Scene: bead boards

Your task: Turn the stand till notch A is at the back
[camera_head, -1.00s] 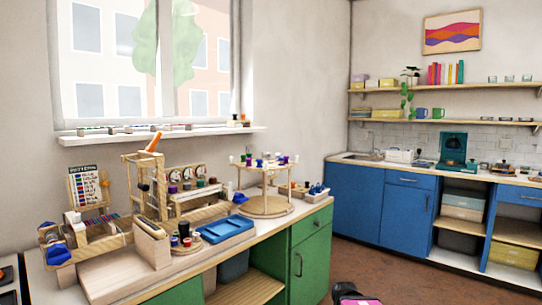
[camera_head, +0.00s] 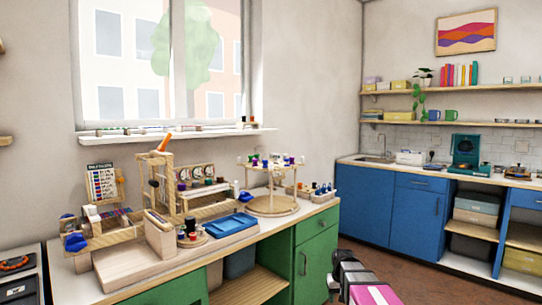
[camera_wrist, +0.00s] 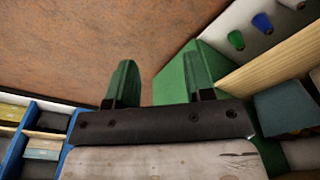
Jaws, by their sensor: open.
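The stand (camera_head: 272,207) is a round wooden turntable with thin posts and an upper ring, at the right part of the counter in the head view. Several coloured pegs sit around its upper ring. Notch A cannot be made out at this size. My gripper (camera_wrist: 161,58) shows in the wrist view with its two green fingers apart and nothing between them. In the head view my arm comes in at the bottom, right of the green cabinet and well apart from the stand. The stand cannot be made out in the wrist view.
A peg rack (camera_head: 322,194) stands right of the stand. A blue tray (camera_head: 231,225) and a wooden frame (camera_head: 157,205) stand to its left. The green cabinet (camera_head: 315,256) is below the counter. Brown floor (camera_wrist: 70,40) lies open beyond my fingers.

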